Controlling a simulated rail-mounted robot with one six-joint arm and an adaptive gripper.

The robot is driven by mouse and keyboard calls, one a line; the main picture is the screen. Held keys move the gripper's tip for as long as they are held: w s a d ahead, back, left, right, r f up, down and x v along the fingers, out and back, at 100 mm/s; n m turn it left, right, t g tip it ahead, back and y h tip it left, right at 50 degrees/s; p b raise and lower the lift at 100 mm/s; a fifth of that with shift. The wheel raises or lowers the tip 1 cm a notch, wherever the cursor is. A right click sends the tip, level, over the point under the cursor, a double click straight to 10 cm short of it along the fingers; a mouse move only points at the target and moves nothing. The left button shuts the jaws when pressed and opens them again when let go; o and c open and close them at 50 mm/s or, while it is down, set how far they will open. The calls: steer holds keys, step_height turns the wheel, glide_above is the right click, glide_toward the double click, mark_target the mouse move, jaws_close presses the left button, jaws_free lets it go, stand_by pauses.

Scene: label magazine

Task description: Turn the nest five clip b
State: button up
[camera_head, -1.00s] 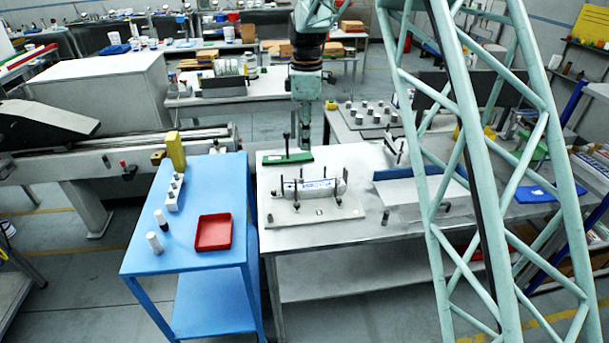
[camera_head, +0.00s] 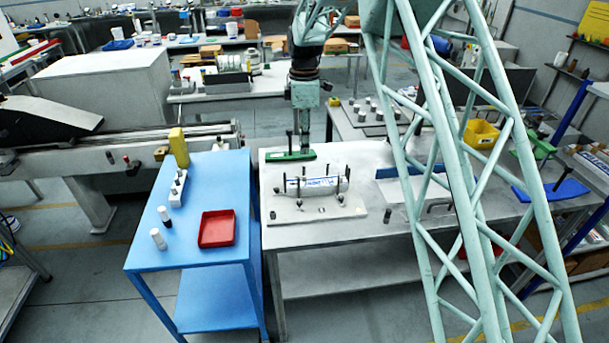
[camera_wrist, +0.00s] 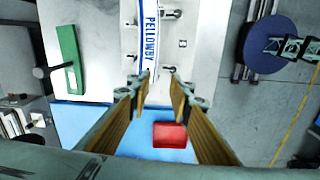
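The nest is a pale plate (camera_head: 345,213) on the grey bench in the head view. On it stands a clear curved piece with a blue-and-white label band (camera_head: 318,182), among several dark upright clips (camera_head: 299,190). In the wrist view the band (camera_wrist: 150,35) reads PELLOWBY, and dark clips stand on both sides of it. No marking shows which one is clip b. My gripper (camera_wrist: 157,84) is open and empty in the wrist view, its fingertips over the band's lower end near two clips (camera_wrist: 128,80). Contact cannot be told. In the head view the fingers are hard to make out.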

steer(key=shift+f+p, duration=0.6)
steer(key=shift+f, duration=6.2)
jaws_close()
